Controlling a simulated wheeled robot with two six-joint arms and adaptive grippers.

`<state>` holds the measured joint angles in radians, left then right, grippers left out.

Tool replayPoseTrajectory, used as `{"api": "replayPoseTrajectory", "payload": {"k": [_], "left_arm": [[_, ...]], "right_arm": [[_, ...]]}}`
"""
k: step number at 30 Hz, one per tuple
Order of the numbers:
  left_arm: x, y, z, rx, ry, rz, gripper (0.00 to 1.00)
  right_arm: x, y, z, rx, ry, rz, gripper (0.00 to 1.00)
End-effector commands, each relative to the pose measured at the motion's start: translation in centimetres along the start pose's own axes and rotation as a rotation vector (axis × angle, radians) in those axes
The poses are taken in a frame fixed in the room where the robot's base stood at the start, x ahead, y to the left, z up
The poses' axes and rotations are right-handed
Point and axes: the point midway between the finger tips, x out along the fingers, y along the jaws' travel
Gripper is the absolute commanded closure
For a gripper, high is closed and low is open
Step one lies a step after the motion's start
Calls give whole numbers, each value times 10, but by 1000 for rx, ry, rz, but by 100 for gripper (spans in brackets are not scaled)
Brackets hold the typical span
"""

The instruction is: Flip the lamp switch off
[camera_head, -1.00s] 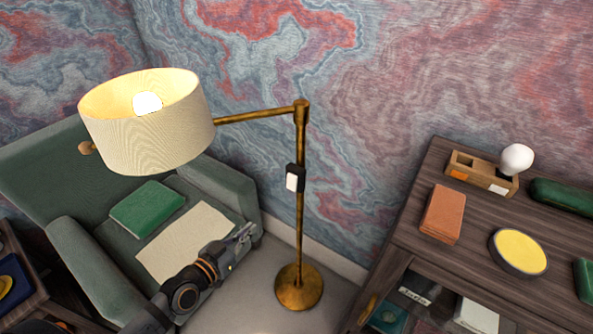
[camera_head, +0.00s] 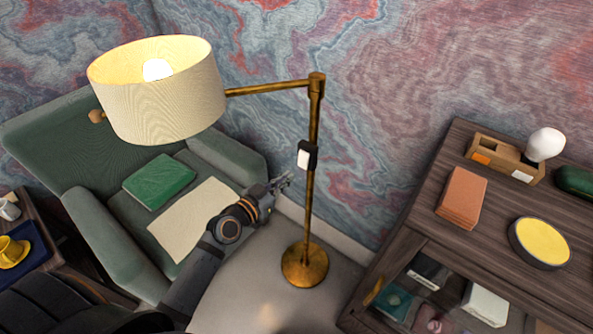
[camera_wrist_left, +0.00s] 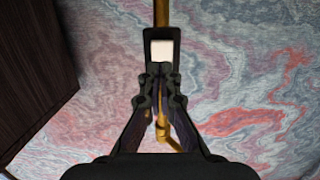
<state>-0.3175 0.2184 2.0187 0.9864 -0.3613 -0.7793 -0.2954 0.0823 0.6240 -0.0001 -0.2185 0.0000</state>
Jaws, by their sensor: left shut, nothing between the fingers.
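A brass floor lamp (camera_head: 312,205) stands upright with a cream shade (camera_head: 165,105), and its bulb (camera_head: 157,69) glows. A black switch box with a white rocker (camera_head: 304,158) sits on the pole at mid height. My left gripper (camera_head: 284,183) is shut and empty, left of the pole and a little below the switch in the head view. In the left wrist view the shut fingertips (camera_wrist_left: 160,68) line up just below the white rocker (camera_wrist_left: 162,50); I cannot tell whether they touch. My right gripper is not in view.
A green armchair (camera_head: 85,215) with a green book (camera_head: 159,181) and a paper sheet (camera_head: 190,222) stands behind my left arm. A dark wooden cabinet (camera_head: 420,222) is at the right. A side table with a yellow cup (camera_head: 12,252) is at the far left.

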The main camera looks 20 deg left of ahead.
Motion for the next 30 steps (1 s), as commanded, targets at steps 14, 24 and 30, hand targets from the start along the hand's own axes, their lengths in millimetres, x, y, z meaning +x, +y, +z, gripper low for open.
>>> {"api": "replayPoseTrajectory", "payload": {"k": [14,24,30], "left_arm": [[53,0,0,0,-2,1,100],[54,0,3,1,3,0,100],[62,0,16,2,63,0,100]], "right_arm": [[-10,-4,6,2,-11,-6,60],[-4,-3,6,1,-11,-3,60],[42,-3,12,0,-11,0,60]]}}
